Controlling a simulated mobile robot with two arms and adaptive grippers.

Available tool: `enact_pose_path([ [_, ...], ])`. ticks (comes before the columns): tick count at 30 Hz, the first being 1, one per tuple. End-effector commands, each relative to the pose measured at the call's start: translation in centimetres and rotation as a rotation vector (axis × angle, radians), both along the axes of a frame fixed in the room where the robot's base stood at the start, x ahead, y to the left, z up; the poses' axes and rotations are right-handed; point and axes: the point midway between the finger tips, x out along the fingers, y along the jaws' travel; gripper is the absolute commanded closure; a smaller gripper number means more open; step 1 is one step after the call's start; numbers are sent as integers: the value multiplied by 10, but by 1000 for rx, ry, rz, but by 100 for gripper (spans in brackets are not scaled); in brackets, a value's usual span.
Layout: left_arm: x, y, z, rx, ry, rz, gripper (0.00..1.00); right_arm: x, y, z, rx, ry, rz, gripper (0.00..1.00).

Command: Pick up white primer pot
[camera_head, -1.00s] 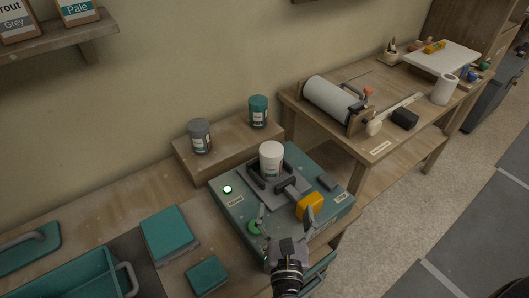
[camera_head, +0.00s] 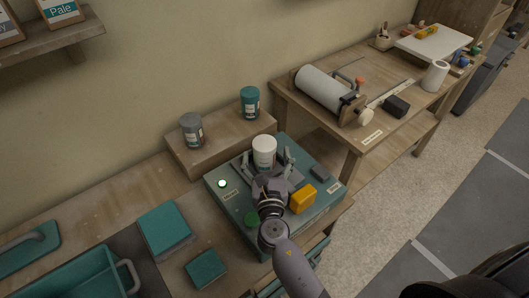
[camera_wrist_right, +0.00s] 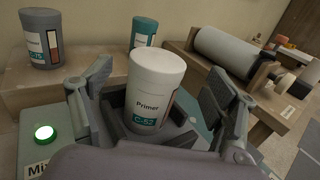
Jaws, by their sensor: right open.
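The white primer pot (camera_head: 264,150) stands upright on the teal mixing machine (camera_head: 228,212). In the right wrist view the pot (camera_wrist_right: 156,90) shows a white lid and a "Primer" label. My right gripper (camera_head: 268,163) is open, with one finger on each side of the pot. In the right wrist view both fingers of the right gripper (camera_wrist_right: 155,95) stand apart from the pot, with gaps visible. The pot's lower part is partly hidden by the gripper and the machine's clamp parts. My left gripper is not in view.
A grey pot (camera_head: 192,130) and a teal pot (camera_head: 250,102) stand on a wooden riser (camera_head: 215,150) behind the machine. A yellow block (camera_head: 303,199) and a green button (camera_head: 252,219) are on the machine. A wooden table with a white roller (camera_head: 325,88) stands to the right.

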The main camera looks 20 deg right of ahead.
Motion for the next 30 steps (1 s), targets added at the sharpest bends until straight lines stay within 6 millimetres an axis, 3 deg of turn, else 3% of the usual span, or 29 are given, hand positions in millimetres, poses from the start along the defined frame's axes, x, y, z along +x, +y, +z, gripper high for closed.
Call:
enact_pose_path([
  [4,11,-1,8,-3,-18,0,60,14,-3,4,1,-1,0,19],
  [12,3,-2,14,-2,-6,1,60,49,-10,4,-1,0,0,19],
  [20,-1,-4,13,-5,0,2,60,51,-11,3,0,1,0,19],
  [30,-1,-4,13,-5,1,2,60,51,-11,3,0,1,0,41],
])
